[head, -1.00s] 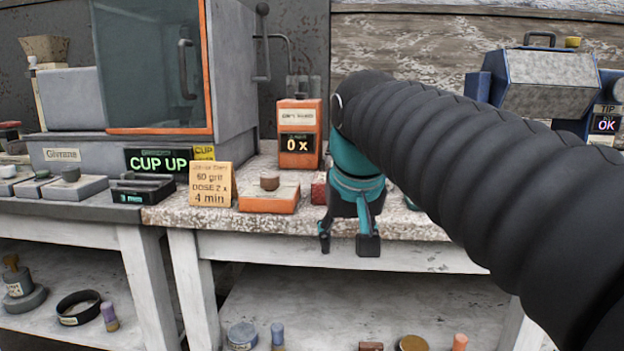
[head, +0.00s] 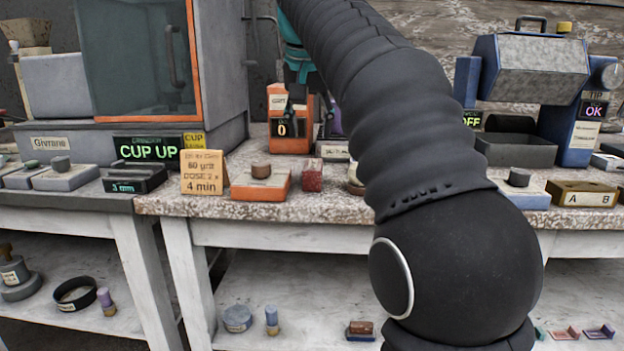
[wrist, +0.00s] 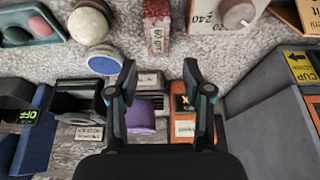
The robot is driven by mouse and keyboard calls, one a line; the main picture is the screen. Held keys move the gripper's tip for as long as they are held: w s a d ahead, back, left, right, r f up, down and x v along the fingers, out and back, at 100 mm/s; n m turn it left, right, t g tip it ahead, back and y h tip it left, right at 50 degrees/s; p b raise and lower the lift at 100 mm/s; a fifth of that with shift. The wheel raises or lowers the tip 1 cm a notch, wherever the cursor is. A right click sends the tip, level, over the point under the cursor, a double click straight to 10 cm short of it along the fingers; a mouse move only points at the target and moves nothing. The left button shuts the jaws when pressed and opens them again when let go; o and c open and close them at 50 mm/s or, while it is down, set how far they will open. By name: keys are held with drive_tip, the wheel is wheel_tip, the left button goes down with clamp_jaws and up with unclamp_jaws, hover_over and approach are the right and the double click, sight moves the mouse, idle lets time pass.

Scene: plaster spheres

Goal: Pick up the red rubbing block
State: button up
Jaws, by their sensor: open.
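The red rubbing block (head: 313,175) stands upright on the speckled bench top, just right of the orange-based block. It also shows in the wrist view (wrist: 157,30) at the top centre, with a "60" grit label and its far part cut off by the frame edge. My gripper (head: 308,103) is above and behind the block, in front of the orange counter box, and partly hidden by my arm. In the wrist view my gripper (wrist: 159,68) has its fingers spread, with nothing between them. The block lies beyond the fingertips, apart from them.
An orange-based block with a round knob (head: 260,184) stands close left of the red block. A round pale knob (wrist: 89,24) and a blue-faced disc (wrist: 105,60) sit on its other side. The orange counter box (head: 290,120) and a purple object (wrist: 141,115) stand behind.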

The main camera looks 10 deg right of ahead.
sight(313, 164)
drive_tip(key=b+x, duration=0.1)
drive_tip(key=x, duration=0.4)
drive_tip(key=shift+b+x, duration=1.1)
drive_tip(key=shift+x, duration=1.5)
drive_tip(key=shift+d, duration=0.1)
clamp_jaws()
